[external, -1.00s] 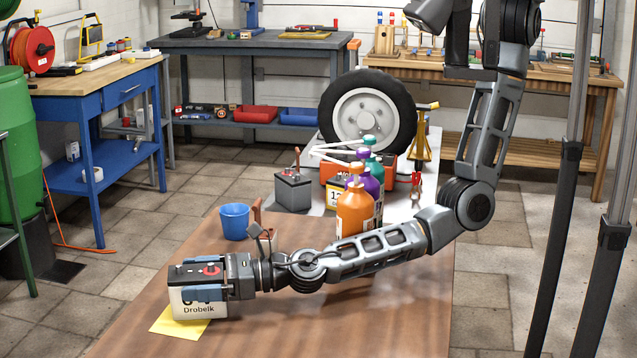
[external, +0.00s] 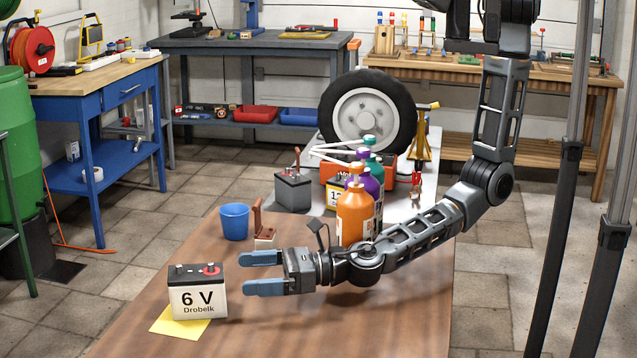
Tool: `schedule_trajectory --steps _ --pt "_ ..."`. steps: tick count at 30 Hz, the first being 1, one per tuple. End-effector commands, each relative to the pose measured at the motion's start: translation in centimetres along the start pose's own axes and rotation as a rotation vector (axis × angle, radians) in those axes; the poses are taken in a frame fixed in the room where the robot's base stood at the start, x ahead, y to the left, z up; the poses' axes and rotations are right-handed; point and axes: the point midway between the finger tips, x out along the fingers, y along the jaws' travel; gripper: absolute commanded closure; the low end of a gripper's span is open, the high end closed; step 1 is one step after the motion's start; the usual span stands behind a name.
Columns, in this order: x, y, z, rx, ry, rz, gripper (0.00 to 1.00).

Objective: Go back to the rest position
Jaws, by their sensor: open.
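My gripper (external: 262,273) is open and empty above the front part of the brown table (external: 380,315). Its blue fingers point left. A white battery with a black top, marked 6 V (external: 198,296), stands upright on a yellow sheet (external: 180,323) at the table's front left. The gripper is to the right of the battery and apart from it. My arm reaches down to the gripper from the upper right, passing in front of the orange bottle.
Orange (external: 356,212), purple and green pump bottles stand close behind my forearm. A blue cup (external: 235,221) and a small brown-and-white item (external: 264,232) stand behind the gripper. A grey battery (external: 293,188) and a wheel (external: 366,112) are farther back. The table's front right is clear.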

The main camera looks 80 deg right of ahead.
Motion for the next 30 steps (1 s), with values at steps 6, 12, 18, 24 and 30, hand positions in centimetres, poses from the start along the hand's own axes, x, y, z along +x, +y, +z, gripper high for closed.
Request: schedule_trajectory --steps 6,12,18,24,30 --pt "-1.0 0.1 0.0 0.000 0.001 0.001 0.01" --pt "-1.0 0.1 0.0 0.000 0.002 0.001 0.01" --pt "-0.9 0.0 0.0 0.000 0.002 0.000 0.01" --pt "-0.6 -0.1 0.8 0.022 -0.014 -0.005 0.01" --pt "1.5 -1.1 9.3 0.224 -0.168 -0.034 0.01"
